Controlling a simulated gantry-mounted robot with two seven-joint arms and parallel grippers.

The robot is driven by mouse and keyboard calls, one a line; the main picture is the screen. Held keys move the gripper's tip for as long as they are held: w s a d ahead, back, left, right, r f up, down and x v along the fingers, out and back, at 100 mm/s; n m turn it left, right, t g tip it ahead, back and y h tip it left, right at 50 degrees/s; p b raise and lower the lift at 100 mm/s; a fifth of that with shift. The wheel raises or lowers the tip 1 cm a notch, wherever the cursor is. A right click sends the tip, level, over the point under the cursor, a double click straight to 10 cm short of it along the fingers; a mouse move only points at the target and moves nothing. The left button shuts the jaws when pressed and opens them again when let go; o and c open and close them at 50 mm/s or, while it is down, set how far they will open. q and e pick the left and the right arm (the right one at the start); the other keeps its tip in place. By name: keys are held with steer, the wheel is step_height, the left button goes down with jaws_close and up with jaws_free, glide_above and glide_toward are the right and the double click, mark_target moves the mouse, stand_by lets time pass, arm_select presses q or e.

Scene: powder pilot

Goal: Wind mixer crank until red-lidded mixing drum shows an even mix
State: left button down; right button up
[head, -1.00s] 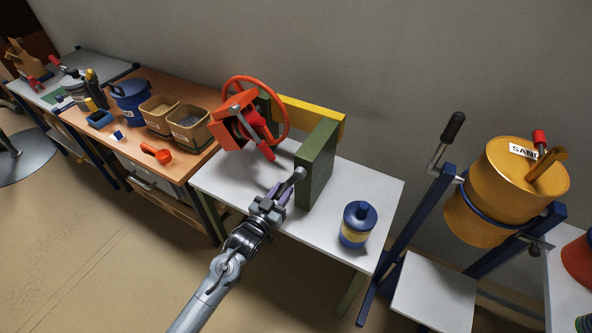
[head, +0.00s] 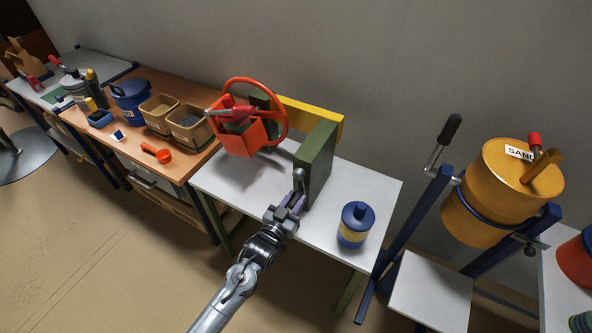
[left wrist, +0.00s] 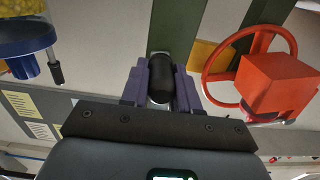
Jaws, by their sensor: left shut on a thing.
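The mixer has a green upright frame (head: 319,160) with a yellow crossbar, on a white table. Its orange-red box-shaped mixing drum (head: 242,140) sits in a red hoop (head: 284,118), with a red part on top. The drum also shows in the left wrist view (left wrist: 280,82). My left gripper (head: 292,203) is shut on the black knob of the mixer crank (left wrist: 161,78), at the near side of the green frame. The crank arm (head: 298,181) shows just above the fingers. The mix inside the drum cannot be made out. My right gripper is out of view.
A blue jar with a yellow band (head: 355,224) stands on the white table (head: 362,185) right of the crank. A yellow drum marked SAND (head: 490,185) with its own black-handled crank is further right. Bins and a red scoop (head: 157,153) lie on the wooden bench at left.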

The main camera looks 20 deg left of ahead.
arm_select(q)
steer(key=shift+t, duration=0.3)
steer(key=r, duration=0.2)
steer(key=d+r+p, duration=0.1)
steer(key=shift+d+r, duration=0.2)
steer(key=shift+r, duration=0.2)
steer(key=shift+s+d+f+p, duration=0.1)
steer(key=shift+d+p, duration=0.1)
steer(key=shift+d, duration=0.15)
steer(key=shift+s+d+p, duration=0.1)
steer(key=shift+d+p, duration=0.05)
steer(key=shift+d, duration=0.15)
steer(key=c, duration=1.8)
jaws_free()
steer(key=o, duration=0.8)
steer(key=shift+f, duration=0.1)
